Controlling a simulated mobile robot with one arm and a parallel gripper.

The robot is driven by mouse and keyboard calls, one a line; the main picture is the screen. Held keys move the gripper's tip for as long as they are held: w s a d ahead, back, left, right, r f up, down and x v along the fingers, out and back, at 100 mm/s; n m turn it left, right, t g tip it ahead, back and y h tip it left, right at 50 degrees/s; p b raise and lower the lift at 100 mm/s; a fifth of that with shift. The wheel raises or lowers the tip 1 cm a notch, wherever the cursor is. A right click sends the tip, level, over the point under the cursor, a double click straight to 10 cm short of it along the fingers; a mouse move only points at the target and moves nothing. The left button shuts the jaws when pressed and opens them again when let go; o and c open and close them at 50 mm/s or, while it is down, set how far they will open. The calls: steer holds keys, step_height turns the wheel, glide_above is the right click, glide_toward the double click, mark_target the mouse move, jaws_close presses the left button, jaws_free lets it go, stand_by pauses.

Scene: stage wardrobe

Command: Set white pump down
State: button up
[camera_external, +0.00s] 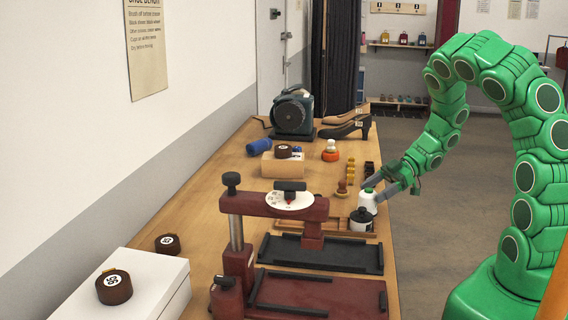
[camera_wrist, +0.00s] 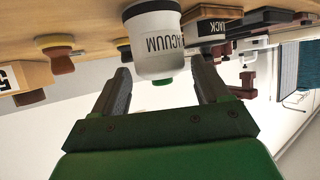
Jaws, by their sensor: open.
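The white pump (camera_external: 367,203), a white round container with a green top, stands upright near the right edge of the wooden table (camera_external: 215,185). My gripper (camera_external: 371,190) reaches in from the right at the pump's upper part. In the wrist view my gripper (camera_wrist: 161,68) is open, with one finger on each side of the pump and gaps between. The pump's base looks to be on the surface, though its contact there is partly hidden.
A dark jar (camera_external: 361,222) stands just in front of the pump. A red press (camera_external: 275,205) and a black tray (camera_external: 320,254) fill the near table. A wooden brush (camera_external: 342,189) and an orange-based item (camera_external: 330,152) stand behind. Black shoes (camera_external: 345,128) lie farther back.

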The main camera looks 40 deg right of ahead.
steer(key=v, duration=0.7)
steer(key=shift+d, duration=0.15)
stand_by(0.6)
steer(key=w+d+r+m+t+h, duration=0.1)
steer(key=w+d+r+t+h, duration=0.35)
steer(key=w, duration=0.25)
steer(key=w+d+r+t+h, duration=0.3)
steer(key=w+d+r+h, duration=0.15)
steer(key=w, duration=0.35)
steer(key=s+d+r+m+h, duration=0.3)
steer(key=d+r+m+h, duration=0.3)
steer(key=d+r+h, duration=0.3)
steer(key=s+a+f+m+g+y, duration=0.1)
steer(key=s+a+g, duration=0.3)
steer(key=s, duration=0.9)
steer(key=s+a+f+m+g+y, duration=0.2)
steer(key=s+a+m+g, duration=0.2)
steer(key=s+a, duration=0.5)
steer(key=s+a+f+m+g+y, duration=0.2)
steer(key=s+a, duration=0.4)
steer(key=s, duration=1.1)
steer(key=shift+s+a+f+m+g, duration=0.15)
steer(key=shift+s+a+m+g, duration=0.2)
steer(key=shift+m+g, duration=0.45)
